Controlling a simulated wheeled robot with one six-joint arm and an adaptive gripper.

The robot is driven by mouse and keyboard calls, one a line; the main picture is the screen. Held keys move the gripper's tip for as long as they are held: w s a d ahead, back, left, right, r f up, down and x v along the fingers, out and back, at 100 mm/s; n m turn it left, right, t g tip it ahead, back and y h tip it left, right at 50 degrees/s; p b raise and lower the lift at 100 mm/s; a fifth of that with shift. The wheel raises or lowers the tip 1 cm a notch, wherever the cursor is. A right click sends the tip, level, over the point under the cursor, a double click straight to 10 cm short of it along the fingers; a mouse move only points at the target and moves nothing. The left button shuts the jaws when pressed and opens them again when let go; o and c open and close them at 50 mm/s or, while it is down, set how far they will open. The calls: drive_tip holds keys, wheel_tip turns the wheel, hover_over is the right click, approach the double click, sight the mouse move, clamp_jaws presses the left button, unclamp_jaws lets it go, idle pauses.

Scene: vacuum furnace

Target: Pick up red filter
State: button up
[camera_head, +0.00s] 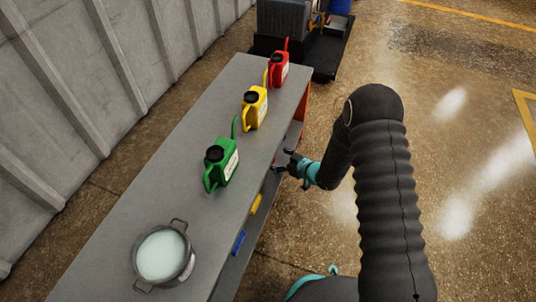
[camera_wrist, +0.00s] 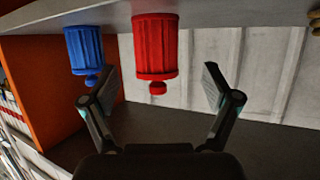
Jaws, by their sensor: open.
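The red filter (camera_wrist: 155,45) is a ribbed red cylinder with a small knob, seen in the wrist view against a grey shelf surface (camera_wrist: 230,14) along the top edge; this view looks upside down. My gripper (camera_wrist: 160,82) is open, with one finger on either side of the red filter's line and nothing held. The filter lies ahead, between the fingers in the picture; I cannot tell how deep the fingers reach. In the head view my gripper (camera_head: 283,162) is at the workbench's open right side, below its top. I cannot make out the red filter there.
A blue filter (camera_wrist: 84,50) stands left of the red one, near an orange side panel (camera_wrist: 45,85). The grey bench top (camera_head: 130,200) holds green (camera_head: 222,165), yellow (camera_head: 255,108) and red (camera_head: 279,68) cans and a pot (camera_head: 187,270). Floor is clear at right.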

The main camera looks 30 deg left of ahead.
drive_tip(key=shift+b+x, duration=0.35)
drive_tip(key=shift+x, duration=2.75)
drive_tip(key=shift+w+r, duration=0.15)
drive_tip(key=shift+w, duration=0.05)
drive_tip(key=c, duration=1.3)
